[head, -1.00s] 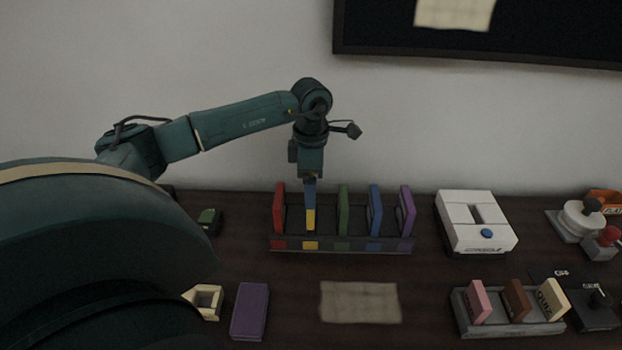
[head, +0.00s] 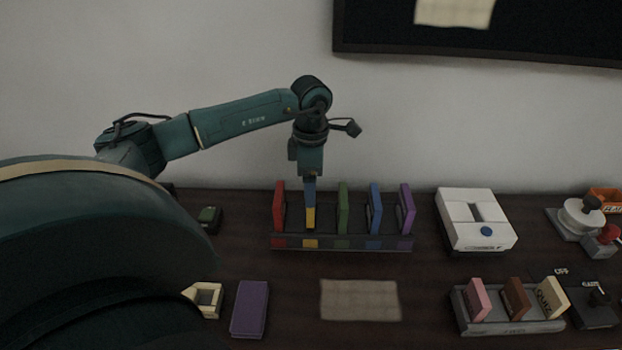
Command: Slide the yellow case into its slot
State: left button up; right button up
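The yellow case (head: 310,218) stands upright in the slot of the dark rack (head: 345,244) above the yellow mark, between the red case (head: 279,208) and the green case (head: 343,210). My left gripper (head: 310,204) reaches down from above, its blue-grey finger covering the upper part of the yellow case. Whether the fingers are closed on the case or apart is hidden from this side. The blue case (head: 375,210) and another purple case (head: 406,210) stand in the rack's right slots. My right gripper is not in view.
A purple case (head: 250,309) lies on the dark table beside a beige mat (head: 360,301). To the right are a white console (head: 476,222), a grey rack (head: 511,327) with several cartridges, and joysticks (head: 581,219). A screen (head: 480,38) hangs on the wall.

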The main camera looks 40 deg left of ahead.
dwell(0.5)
pick_arm(q)
jog(key=shift+f+b, duration=2.05)
jog(key=shift+f, duration=0.8)
jog(key=o, duration=0.9)
